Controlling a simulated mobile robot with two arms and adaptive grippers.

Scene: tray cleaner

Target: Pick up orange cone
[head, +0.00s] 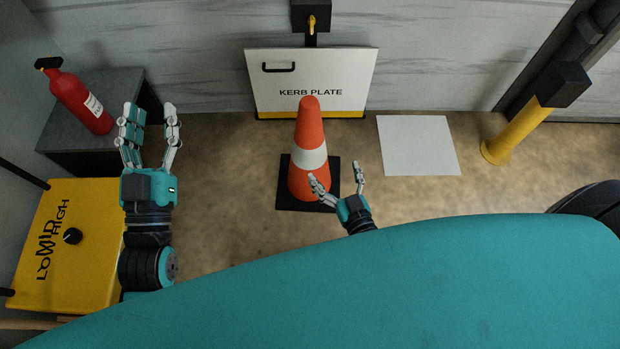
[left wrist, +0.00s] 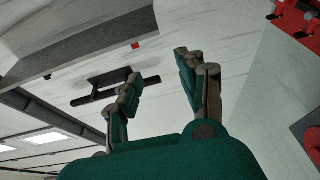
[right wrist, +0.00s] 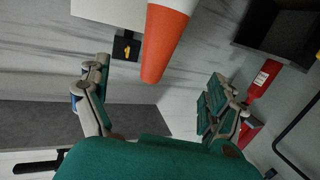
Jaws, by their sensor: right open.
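The orange cone (head: 308,123) stands upright on a black square base (head: 291,196), with a white band around its middle. It also shows upside down in the right wrist view (right wrist: 161,45), its tip between my fingers in the picture. My right gripper (head: 337,173) is open and empty, close to the cone's lower right side. One finger overlaps the cone's lower edge in the head view; I cannot tell whether it touches. My left gripper (head: 148,108) is open and empty, well left of the cone, pointing toward the wall.
A white KERB PLATE board (head: 312,72) stands behind the cone. A white square (head: 418,145) lies on the floor to its right, with a yellow post (head: 515,130) beyond. At left are a red extinguisher (head: 80,102) on a dark box and a yellow cabinet (head: 95,215).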

